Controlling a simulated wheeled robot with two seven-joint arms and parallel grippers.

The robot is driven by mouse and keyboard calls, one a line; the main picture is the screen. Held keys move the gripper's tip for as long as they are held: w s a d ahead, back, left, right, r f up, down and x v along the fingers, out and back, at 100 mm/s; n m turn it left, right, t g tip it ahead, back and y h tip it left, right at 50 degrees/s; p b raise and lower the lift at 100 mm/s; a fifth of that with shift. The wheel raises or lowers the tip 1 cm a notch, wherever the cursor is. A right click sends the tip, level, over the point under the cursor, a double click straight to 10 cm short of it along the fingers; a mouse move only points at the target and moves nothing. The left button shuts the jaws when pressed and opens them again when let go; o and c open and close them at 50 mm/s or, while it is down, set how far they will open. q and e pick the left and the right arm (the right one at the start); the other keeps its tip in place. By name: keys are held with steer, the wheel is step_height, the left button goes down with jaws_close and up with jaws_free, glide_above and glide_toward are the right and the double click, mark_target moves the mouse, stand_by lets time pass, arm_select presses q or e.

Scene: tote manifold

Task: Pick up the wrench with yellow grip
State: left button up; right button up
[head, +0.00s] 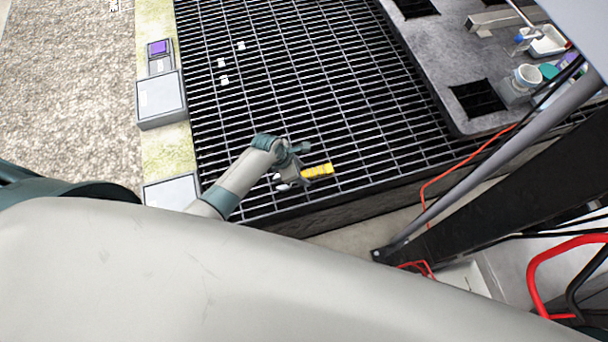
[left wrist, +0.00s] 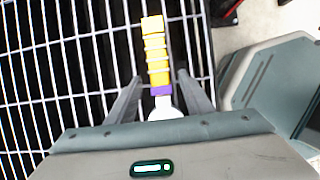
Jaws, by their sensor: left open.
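The wrench with yellow grip (head: 318,171) lies on the dark metal grating near its front edge. In the left wrist view the wrench (left wrist: 156,65) has a ribbed yellow handle, a purple band and a pale metal part running toward the gripper's palm. My left gripper (head: 290,178) is at the wrench's metal end in the head view. In the left wrist view its two fingers (left wrist: 160,88) are apart on either side of the wrench, with gaps showing. The wrench's far metal end is hidden by the gripper body. My right gripper is not seen.
The grating (head: 290,90) is mostly clear, with a few small white pieces (head: 223,80) on it. A grey platform (head: 420,50) with square openings stands at the right, holding a white cup (head: 527,77). A red cable (head: 455,165) and a slanted grey pole (head: 480,165) are at the right.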

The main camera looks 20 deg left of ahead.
arm_select(q)
steer(key=shift+d+f, duration=0.1)
steer(key=shift+f, duration=0.05)
stand_by(0.3)
jaws_close()
steer(key=shift+r, duration=0.25)
steer(key=shift+r, duration=0.6)
step_height(320, 180, up, 2)
steer(key=shift+r, duration=0.2)
steer(key=s+d+r, duration=0.7)
steer(key=s+d, duration=0.1)
steer(key=shift+s, duration=0.2)
